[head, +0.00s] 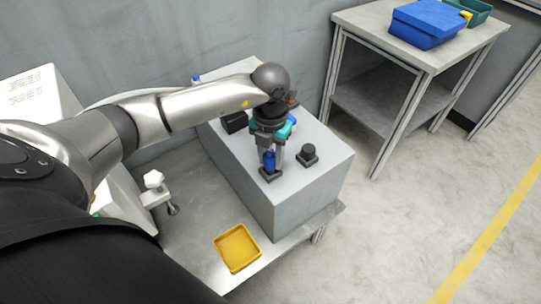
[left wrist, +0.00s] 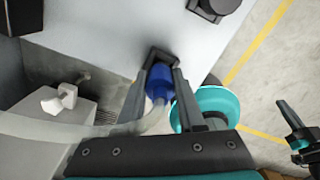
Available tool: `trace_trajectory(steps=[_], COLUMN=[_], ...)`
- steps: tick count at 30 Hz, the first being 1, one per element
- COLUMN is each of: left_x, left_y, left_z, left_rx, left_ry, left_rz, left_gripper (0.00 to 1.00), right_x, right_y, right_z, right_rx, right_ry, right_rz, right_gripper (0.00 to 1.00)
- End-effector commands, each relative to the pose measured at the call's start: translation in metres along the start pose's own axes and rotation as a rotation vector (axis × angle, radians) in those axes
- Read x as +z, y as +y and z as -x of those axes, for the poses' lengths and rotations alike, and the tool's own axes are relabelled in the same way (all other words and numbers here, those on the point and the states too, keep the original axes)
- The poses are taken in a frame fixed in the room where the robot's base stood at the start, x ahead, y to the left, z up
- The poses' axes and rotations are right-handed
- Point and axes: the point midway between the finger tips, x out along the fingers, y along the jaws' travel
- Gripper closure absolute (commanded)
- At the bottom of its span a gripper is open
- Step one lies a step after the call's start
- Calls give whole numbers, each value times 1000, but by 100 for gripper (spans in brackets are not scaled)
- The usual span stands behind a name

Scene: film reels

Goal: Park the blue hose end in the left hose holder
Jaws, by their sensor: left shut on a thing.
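The blue hose end (head: 268,160) is upright between the fingers of my left gripper (head: 270,155), which is shut on it. In the left wrist view the blue hose end (left wrist: 159,80) shows between the two fingers, with a pale translucent hose (left wrist: 60,127) running off to the left. Its tip is at a dark square holder (head: 270,175) on top of the grey box; this holder (left wrist: 161,55) also shows in the left wrist view. I cannot tell how deep the tip sits in it.
A second dark holder (head: 308,153) with a round top stands to the right on the grey box (head: 310,195). A yellow tray (head: 237,247) lies on the lower bench. A white-handled valve (head: 154,180) is at left. A side table (head: 350,18) carries a blue case (head: 428,25).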

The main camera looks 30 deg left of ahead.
Motion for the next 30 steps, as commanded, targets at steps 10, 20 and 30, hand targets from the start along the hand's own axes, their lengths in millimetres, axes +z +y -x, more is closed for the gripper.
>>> trace_trajectory(steps=[10, 20, 30], left_x=[0, 0, 0], left_y=[0, 0, 0], left_z=[-6, -13, -12], left_rx=[0, 0, 0], left_ry=[0, 0, 1], left_rz=[0, 0, 0], left_gripper=[100, 100, 50], right_x=[1, 2, 1], right_y=[-1, -1, -1], right_z=[-4, -8, -8], right_rx=[-1, -1, -1], right_ry=[1, 2, 2], right_rz=[0, 0, 0], right_gripper=[100, 100, 100])
